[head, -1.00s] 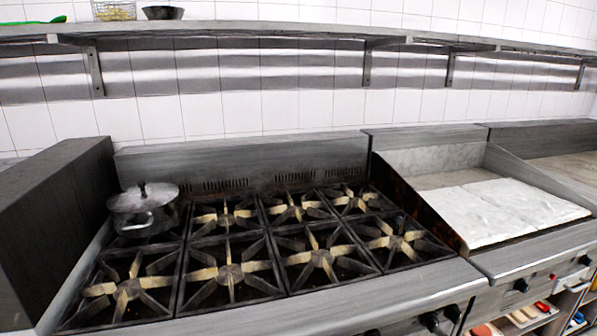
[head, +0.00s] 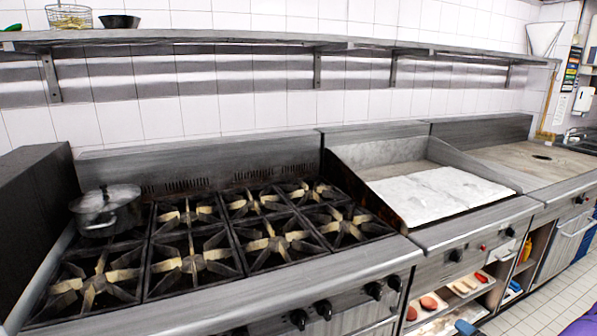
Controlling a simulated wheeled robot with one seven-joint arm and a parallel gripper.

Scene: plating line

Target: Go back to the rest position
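My gripper and arm are not in view in the head picture. A metal pot with a lid (head: 106,211) stands upright on the back left burner of the gas stove (head: 190,253). The other burners are bare. No rest position is marked out in the view.
Right of the stove is a griddle (head: 440,195) with white sheets on it, then a flat worktop (head: 535,165). A wall shelf (head: 250,38) holds a wire basket (head: 69,17) and a dark bowl (head: 120,21). Bare tiled floor (head: 550,300) shows at the lower right.

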